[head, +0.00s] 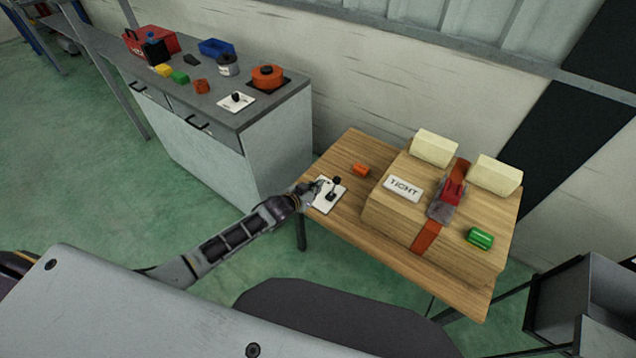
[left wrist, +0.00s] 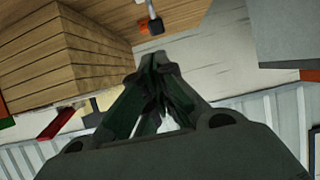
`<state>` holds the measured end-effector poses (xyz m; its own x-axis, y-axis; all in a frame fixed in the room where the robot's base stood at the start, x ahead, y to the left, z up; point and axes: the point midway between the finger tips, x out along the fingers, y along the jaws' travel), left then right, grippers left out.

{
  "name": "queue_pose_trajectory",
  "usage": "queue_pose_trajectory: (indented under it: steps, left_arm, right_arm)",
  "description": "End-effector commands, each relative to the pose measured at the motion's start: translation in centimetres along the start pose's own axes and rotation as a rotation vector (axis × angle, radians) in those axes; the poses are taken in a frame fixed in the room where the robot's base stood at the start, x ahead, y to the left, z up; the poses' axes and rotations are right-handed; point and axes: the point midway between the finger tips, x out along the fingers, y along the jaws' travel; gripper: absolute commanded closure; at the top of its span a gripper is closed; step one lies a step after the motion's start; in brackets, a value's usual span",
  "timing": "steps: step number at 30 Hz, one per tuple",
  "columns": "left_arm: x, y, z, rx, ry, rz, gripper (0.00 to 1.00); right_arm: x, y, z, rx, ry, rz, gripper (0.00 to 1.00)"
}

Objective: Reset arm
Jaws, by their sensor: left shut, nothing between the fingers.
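My left arm reaches from the lower left to the wooden table (head: 345,228). My left gripper (head: 319,187) is shut and empty at the left edge of a white plate (head: 325,205) that carries a small black-knobbed lever (head: 336,183). In the head view I cannot tell whether it touches the plate. In the left wrist view the closed fingers (left wrist: 160,72) point up the picture, with the lever's dark knob (left wrist: 156,25) beyond them and a visible gap between. My right gripper is not in view.
An orange piece (head: 361,170) lies near the lever. A grey cabinet (head: 278,150) with several items stands behind left.

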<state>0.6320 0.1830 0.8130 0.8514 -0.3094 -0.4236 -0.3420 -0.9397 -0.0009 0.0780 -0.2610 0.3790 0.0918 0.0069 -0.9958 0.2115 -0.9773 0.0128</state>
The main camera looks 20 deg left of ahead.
Motion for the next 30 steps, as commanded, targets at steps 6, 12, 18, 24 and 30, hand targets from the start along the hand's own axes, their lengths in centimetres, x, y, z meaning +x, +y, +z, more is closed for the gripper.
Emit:
queue_pose_trajectory:
  steps: [6, 12, 18, 24, 30]
  left_arm:
    - [0.0, 0.0, 0.0, 0.000, 0.000, 0.000, 1.00]
    - [0.0, 0.0, 0.0, 0.032, 0.000, 0.000, 1.00]
    - [0.0, 0.0, -0.1, 0.113, 0.003, 0.001, 1.00]
    - [0.2, -1.2, 2.1, 0.222, -0.032, -0.016, 1.00]
    - [0.4, -4.7, 6.4, 0.299, -0.107, -0.058, 1.00]
  right_arm:
    - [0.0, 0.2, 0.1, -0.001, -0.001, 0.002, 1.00]
    - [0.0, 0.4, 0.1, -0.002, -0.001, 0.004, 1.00]
    - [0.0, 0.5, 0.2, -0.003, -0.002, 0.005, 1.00]
    - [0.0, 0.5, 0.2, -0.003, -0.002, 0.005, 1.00]
    - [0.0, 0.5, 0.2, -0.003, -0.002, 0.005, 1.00]
